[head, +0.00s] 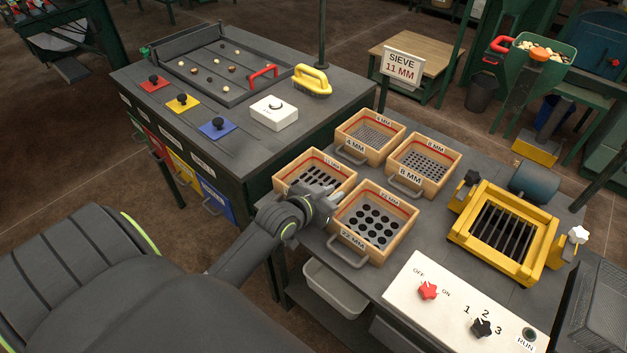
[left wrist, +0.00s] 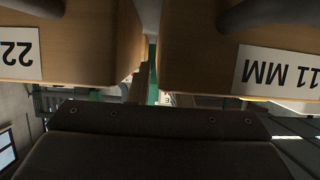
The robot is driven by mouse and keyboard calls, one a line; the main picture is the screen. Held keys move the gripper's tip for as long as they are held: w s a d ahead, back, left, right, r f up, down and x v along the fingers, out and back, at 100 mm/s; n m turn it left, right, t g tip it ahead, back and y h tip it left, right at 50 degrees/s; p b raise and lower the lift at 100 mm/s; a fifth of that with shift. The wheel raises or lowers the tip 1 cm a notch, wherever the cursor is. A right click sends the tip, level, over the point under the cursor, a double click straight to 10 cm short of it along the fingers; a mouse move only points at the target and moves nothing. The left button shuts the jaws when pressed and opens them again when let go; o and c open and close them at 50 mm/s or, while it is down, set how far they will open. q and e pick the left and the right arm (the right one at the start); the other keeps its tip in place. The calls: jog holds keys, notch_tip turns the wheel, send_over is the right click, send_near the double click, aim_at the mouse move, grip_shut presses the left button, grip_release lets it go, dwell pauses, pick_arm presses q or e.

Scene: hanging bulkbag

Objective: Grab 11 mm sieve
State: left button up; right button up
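The 11 mm sieve (head: 340,188) is a wooden box with dark slots in its screen, at the left front of the sieve group. In the left wrist view its front wall (left wrist: 205,60) and upside-down "11 MM" label show, with a dark handle (left wrist: 285,12) above. My left gripper (head: 322,210) is at the front corner of this sieve, beside the 22 mm sieve (head: 366,249), and covers part of its front. Its fingertips are not clear, so I cannot tell whether it is open or touching either box. My right gripper is not in view.
The 4 mm sieve (head: 349,152) and 8 mm sieve (head: 430,189) stand behind. A sign (head: 402,68) reads "SIEVE 11 MM". A yellow frame (head: 546,262) with dark bars stands right, and a white control panel (head: 455,312) in front. Bare bench shows between them.

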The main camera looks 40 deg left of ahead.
pick_arm(q)
grip_shut()
jog(key=shift+r, duration=0.1)
